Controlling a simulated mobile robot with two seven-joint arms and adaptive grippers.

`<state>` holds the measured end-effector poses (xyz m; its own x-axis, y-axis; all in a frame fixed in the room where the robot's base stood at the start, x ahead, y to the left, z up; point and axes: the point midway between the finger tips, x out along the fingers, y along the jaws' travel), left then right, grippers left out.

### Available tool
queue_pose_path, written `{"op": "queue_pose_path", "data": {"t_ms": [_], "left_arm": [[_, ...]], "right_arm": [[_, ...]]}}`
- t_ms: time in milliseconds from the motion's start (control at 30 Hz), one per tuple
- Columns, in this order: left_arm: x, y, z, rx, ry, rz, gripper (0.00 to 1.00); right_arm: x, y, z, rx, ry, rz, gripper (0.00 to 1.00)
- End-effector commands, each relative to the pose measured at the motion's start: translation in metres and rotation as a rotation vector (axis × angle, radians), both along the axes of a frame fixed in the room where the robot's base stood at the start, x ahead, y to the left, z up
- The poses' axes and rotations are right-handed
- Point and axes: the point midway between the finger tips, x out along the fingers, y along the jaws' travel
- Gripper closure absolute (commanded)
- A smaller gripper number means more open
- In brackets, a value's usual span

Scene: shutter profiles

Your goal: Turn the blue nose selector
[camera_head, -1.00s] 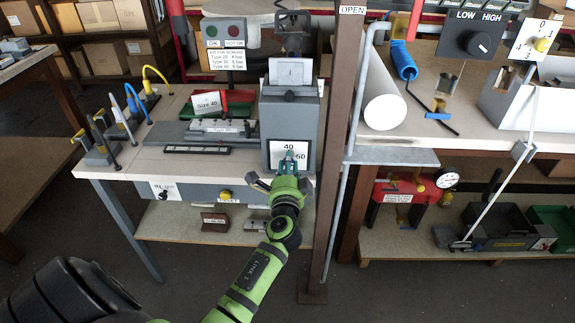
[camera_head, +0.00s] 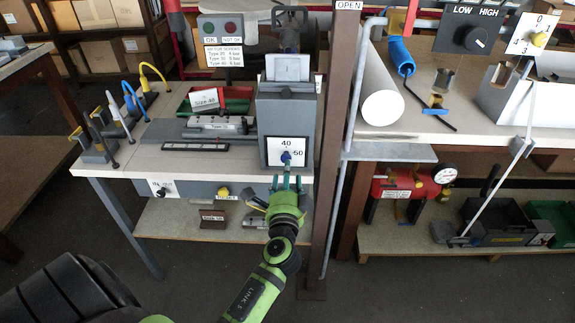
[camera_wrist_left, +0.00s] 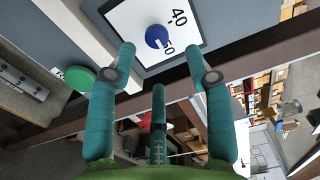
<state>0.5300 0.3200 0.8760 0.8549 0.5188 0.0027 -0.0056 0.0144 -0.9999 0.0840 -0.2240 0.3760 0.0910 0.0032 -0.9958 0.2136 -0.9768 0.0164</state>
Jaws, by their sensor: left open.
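The blue nose selector (camera_head: 286,156) is a small round blue knob on a white plate (camera_head: 274,152) marked 40 and 50, on the front of a grey box (camera_head: 287,110). In the left wrist view the knob (camera_wrist_left: 157,37) carries a pale mark pointing toward the 50, which it partly covers. My left gripper (camera_head: 287,181) is open, just below and in front of the knob. In the left wrist view its teal fingertips (camera_wrist_left: 160,52) are on either side of the knob and appear apart from it. My right gripper is in neither view.
A brown post (camera_head: 334,150) stands close on the right of the grey box. A green button (camera_wrist_left: 80,79) shows in the left wrist view. A yellow knob (camera_head: 223,191) and a black knob (camera_head: 162,191) are on the bench front. Open floor lies in front.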

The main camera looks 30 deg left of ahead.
Motion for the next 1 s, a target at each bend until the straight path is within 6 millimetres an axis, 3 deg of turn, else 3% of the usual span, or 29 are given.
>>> {"op": "queue_pose_path", "data": {"t_ms": [100,333,1000], "left_arm": [[-0.022,-0.014,-0.001,-0.001,0.000,-0.001,0.48],[-0.046,-0.029,0.001,0.000,-0.002,-0.001,0.48],[-0.048,-0.033,-0.004,-0.007,0.005,-0.007,0.48]], "right_arm": [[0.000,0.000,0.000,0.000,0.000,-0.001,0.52],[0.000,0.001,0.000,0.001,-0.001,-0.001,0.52],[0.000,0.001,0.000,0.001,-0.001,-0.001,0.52]]}}
